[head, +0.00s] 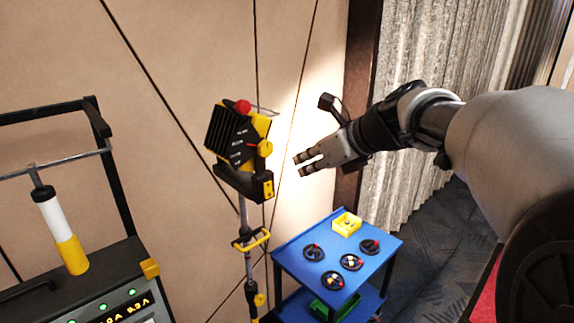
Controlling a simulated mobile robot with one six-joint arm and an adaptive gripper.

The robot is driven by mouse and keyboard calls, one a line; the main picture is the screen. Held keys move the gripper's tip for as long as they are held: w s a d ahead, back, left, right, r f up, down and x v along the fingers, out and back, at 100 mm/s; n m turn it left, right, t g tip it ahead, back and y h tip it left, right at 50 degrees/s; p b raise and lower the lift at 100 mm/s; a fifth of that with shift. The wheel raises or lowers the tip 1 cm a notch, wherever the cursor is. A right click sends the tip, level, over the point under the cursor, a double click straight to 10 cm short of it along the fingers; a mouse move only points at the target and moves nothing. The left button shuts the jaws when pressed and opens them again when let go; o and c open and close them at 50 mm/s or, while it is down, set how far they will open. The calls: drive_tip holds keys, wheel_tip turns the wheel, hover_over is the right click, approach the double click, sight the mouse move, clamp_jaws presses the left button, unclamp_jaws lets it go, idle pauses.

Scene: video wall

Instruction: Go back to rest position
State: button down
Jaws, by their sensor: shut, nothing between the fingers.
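My gripper (308,163) is at the end of my arm, which reaches in from the right. It is in the air, its fingertips pointing left. It is shut, and I see nothing held. The yellow and black box (238,145) with a red knob on top is on a stand to the left of my fingertips, with a visible gap between in the picture.
A black frame with a white and yellow cylinder (62,230) is at the left. Grey curtains (428,60) hang behind my arm.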

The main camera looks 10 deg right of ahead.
drive_tip(key=s+f+n+g+h+b, duration=0.1)
drive_tip(key=s+f+n+h+b, duration=0.1)
drive_tip(key=s+f+n+b, duration=0.7)
drive_tip(key=s+d+f+n+g+h+b, duration=0.1)
drive_tip(key=s+f+n+b, duration=0.9)
drive_tip(key=f, duration=1)
drive_tip(key=s+f+n+g+h+b, duration=0.2)
drive_tip(key=s+f+n+h+b, duration=0.1)
drive_tip(key=s+f+n+b, duration=0.6)
drive_tip(key=s+f+n, duration=0.1)
drive_tip(key=s+f, duration=0.3)
drive_tip(key=f, duration=0.2)
drive_tip(key=shift+s+d, duration=0.3)
drive_tip(key=shift+d, duration=0.05)
drive_tip(key=shift+f, duration=0.1)
